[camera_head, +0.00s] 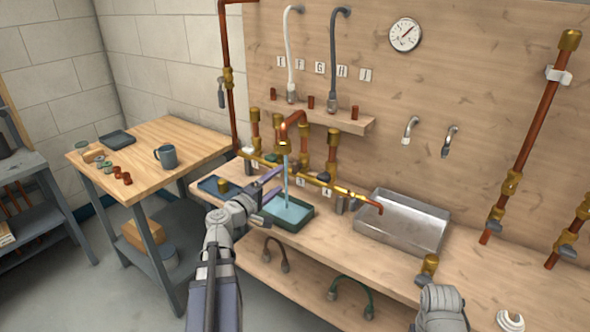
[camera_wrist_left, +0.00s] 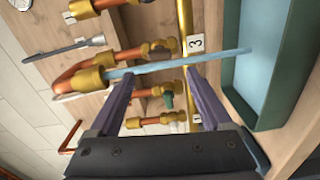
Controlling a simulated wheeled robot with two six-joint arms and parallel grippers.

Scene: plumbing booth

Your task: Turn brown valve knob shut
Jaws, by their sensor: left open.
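A small dark brown knob (camera_wrist_left: 147,50) shows among brass valve fittings in the left wrist view, near the tag marked 3. In the head view a brownish knob (camera_head: 302,158) appears behind the spout, too small to be sure of. A green knob (camera_wrist_left: 168,88) sits on the neighbouring valve. Water (camera_head: 286,188) runs from the copper spout (camera_head: 294,121) into the green tray (camera_head: 287,213). My left gripper (camera_head: 270,184) is open and empty, pointing at the brass manifold; the stream crosses the left wrist view at its fingertips (camera_wrist_left: 160,78). My right gripper is out of view.
A metal basin (camera_head: 403,222) stands right of the green tray on the bench. A wooden shelf (camera_head: 316,114) is above the valves. Upright copper pipes (camera_head: 530,135) stand at the right. A side table (camera_head: 175,134) holds a mug (camera_head: 166,156).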

